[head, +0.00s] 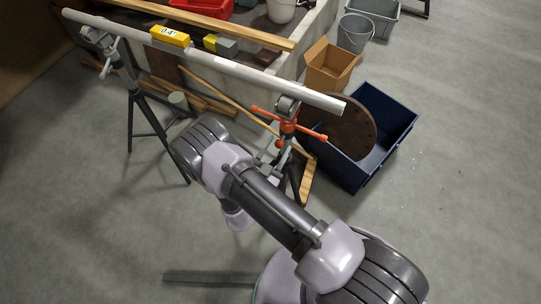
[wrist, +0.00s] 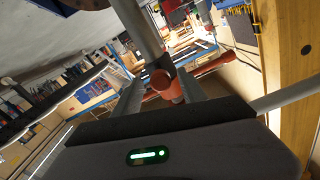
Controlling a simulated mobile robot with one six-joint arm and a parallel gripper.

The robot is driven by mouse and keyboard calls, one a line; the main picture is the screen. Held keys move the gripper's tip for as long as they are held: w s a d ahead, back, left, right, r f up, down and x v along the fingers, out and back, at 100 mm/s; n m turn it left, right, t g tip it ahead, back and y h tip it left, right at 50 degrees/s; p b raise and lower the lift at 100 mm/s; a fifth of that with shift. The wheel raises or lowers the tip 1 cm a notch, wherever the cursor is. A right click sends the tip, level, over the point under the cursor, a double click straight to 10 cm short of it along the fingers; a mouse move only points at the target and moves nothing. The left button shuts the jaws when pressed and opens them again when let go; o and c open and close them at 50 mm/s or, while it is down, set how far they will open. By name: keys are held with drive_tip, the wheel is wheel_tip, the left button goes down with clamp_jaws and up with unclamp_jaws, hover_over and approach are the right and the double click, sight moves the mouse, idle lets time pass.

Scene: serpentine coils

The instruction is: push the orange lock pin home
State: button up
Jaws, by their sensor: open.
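The orange lock pin hardware (head: 287,127) sits just under the roller head of the near pipe stand, with orange bars sticking out to both sides. I cannot tell in the head view which orange piece is the pin itself. In the wrist view a rounded orange end (wrist: 161,83) faces me, with an orange bar (wrist: 212,66) running off to its right. My gripper (wrist: 160,92) is open, and the orange end shows between its two grey fingers. I cannot tell whether they touch it. In the head view my arm hides most of the gripper, below the stand's head.
A long pale pipe (head: 245,73) lies across the near stand and a far stand (head: 130,85). A blue bin (head: 397,120) holding a brown disc (head: 345,130) stands right of the near stand. Open floor lies in front.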

drive_tip(key=p+v, duration=0.3)
drive_tip(key=v, duration=1.4)
drive_tip(key=shift+w, duration=0.1)
